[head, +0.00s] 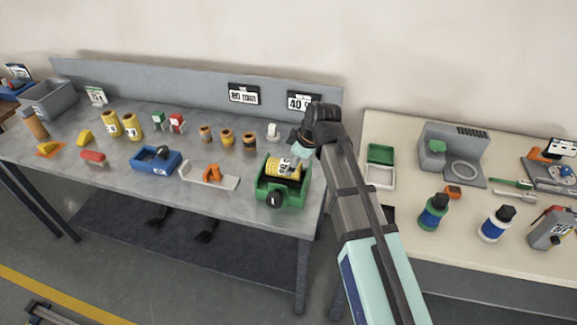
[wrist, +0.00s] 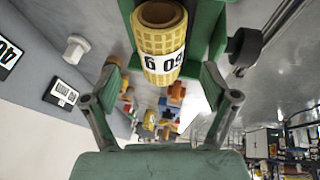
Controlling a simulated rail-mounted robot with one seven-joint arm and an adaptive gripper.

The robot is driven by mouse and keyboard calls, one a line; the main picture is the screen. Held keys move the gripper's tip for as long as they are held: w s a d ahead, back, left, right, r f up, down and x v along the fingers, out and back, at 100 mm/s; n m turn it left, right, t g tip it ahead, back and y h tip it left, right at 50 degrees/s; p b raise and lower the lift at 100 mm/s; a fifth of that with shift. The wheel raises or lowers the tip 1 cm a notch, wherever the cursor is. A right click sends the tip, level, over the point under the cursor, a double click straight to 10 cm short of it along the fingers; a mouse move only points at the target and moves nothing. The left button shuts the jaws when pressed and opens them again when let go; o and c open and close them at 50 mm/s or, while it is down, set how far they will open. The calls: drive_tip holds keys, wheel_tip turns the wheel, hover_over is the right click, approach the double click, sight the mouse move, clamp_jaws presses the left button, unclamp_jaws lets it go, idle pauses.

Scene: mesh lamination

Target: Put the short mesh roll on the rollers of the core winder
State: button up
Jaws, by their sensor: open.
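The green core winder (head: 268,196) stands at the right end of the grey bench, with a dark knob on its front. A yellow mesh roll (head: 284,168) with a white number label lies in the top of the winder. In the wrist view the roll (wrist: 160,40) shows its open brown core end, between the green walls of the winder (wrist: 205,30). My gripper (head: 300,152) is just above and beside the roll at the winder's back right. In the wrist view my gripper (wrist: 161,78) is open, its fingers apart and clear of the roll. The rollers under the roll are hidden.
Two taller yellow rolls (head: 120,125) stand at the left of the bench, and small orange rolls (head: 227,138) near the back. A cream table (head: 400,200) stands at right.

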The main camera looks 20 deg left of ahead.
drive_tip(key=v, duration=0.6)
drive_tip(key=shift+b, duration=0.4)
drive_tip(key=shift+s+r, duration=0.1)
